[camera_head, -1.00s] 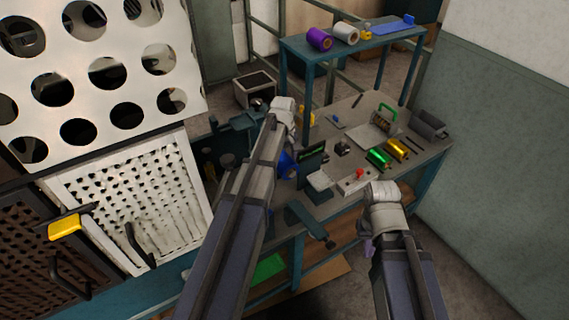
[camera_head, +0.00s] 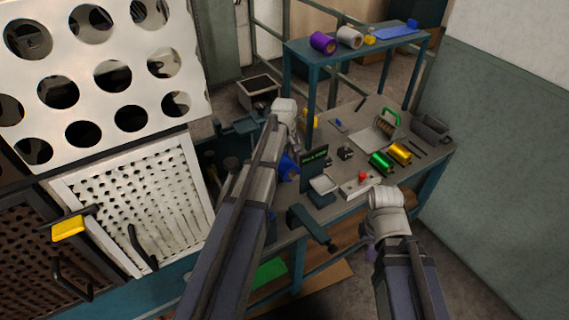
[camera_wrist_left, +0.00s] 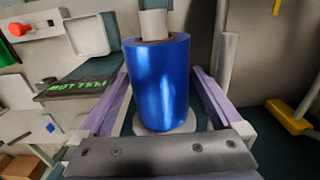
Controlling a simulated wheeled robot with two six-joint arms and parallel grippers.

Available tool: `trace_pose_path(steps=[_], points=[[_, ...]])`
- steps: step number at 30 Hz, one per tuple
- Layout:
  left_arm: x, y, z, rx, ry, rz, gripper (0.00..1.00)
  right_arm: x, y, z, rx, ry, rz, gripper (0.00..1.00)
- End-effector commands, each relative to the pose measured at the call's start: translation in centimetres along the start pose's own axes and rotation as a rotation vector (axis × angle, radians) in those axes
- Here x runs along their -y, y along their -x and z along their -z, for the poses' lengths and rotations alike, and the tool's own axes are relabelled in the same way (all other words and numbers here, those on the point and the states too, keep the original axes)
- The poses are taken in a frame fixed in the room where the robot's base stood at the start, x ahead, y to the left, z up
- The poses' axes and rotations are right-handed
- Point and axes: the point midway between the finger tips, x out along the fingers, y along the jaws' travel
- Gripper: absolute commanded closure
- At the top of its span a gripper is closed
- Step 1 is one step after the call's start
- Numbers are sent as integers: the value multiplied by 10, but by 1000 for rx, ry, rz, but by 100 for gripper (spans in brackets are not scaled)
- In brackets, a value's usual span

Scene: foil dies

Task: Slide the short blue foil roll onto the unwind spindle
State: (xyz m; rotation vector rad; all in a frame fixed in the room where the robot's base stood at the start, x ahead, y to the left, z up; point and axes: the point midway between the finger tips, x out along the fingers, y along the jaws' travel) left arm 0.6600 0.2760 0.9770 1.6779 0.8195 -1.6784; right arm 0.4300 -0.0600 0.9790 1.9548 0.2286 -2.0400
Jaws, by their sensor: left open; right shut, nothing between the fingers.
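The short blue foil roll (camera_wrist_left: 160,85) stands between the fingers of my left gripper (camera_wrist_left: 160,74) in the left wrist view. The fingers are open, with a gap on each side of the roll. A pale post, the unwind spindle (camera_wrist_left: 154,24), shows out of the roll's far end, and a pale round flange (camera_wrist_left: 165,127) lies at its near end. The roll appears to be around the post. In the head view the blue roll (camera_head: 287,168) is partly hidden by my left arm. My right gripper (camera_head: 369,253) is mostly hidden below its wrist, away from the roll.
A dark display (camera_head: 314,158) with green text stands close beside the roll. A box with a red button (camera_head: 362,176), a green roll (camera_head: 381,163) and a gold roll (camera_head: 400,153) are further right on the bench. Purple (camera_head: 322,43) and silver (camera_head: 349,38) rolls are on the shelf.

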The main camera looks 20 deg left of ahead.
Motion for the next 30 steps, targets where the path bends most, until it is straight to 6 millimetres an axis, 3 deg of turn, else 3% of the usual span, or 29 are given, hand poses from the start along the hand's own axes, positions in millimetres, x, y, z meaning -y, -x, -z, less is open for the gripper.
trace_pose_path(steps=[8, 19, 30], points=[[0, 22, 0, 0, 0, 0, 0, -2, 22, -1, 0, 1, 0, 100], [0, 71, 0, 0, 0, 0, 0, -7, 70, -4, 0, 1, 0, 100], [0, 77, 0, 0, 0, 0, 0, -7, 77, -4, 0, -1, 1, 100]])
